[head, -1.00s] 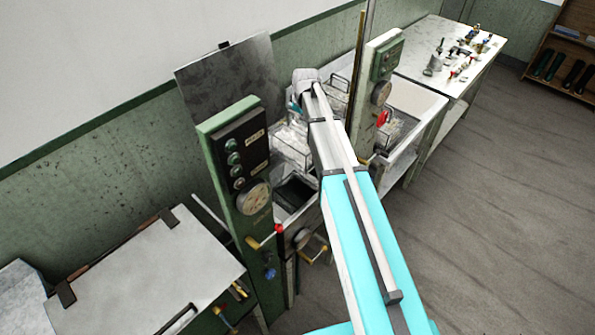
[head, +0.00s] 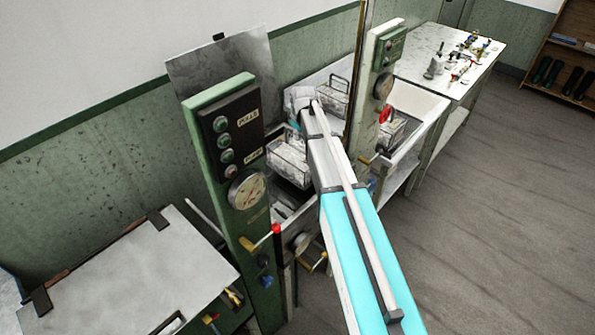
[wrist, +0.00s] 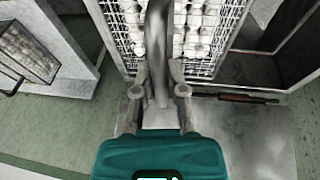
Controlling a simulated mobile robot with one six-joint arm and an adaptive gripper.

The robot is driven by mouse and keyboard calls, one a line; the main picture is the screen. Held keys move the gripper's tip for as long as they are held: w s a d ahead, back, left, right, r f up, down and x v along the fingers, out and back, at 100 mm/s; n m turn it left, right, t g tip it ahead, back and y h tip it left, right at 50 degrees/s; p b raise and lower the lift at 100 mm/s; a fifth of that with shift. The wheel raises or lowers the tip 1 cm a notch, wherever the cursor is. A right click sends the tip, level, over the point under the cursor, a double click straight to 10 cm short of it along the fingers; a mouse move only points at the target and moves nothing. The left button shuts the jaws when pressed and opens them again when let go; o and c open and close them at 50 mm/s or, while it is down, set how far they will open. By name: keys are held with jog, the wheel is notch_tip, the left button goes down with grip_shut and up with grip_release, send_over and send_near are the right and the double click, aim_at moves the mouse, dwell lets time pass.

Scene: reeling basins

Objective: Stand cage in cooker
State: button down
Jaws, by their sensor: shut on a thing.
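A wire cage (head: 288,163) packed with white cocoons hangs over or in the open metal tank (head: 298,222) behind the tall green panel. The wrist view shows the cage from above (wrist: 204,42), with its thick grey handle (wrist: 157,40) between the fingers. My gripper (wrist: 160,97) is shut on that handle. In the head view the gripper is mostly hidden by my wrist. I take the tank with the upright metal lid (head: 225,75) to be the cooker. The cage's underside is hidden, so I cannot tell whether it touches the tank floor.
The green gauge panel (head: 232,165) stands close on the left. A second cage (head: 335,100) is behind my wrist, and a third (head: 392,132) sits in the right basin. A second gauge post (head: 382,75) stands right of the arm. The floor at right is clear.

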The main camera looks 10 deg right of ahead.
aim_at(300, 153)
jog(key=shift+f+b, duration=5.65)
jog(key=shift+f, duration=0.3)
jog(key=shift+f+b, duration=2.1)
jog(key=shift+f, duration=0.15)
jog(key=c, duration=0.7)
grip_release()
jog(key=shift+r, duration=0.3)
jog(key=p+v, duration=1.1)
jog(key=v, duration=0.1)
jog(key=shift+p, duration=0.35)
jog(key=shift+f, duration=0.1)
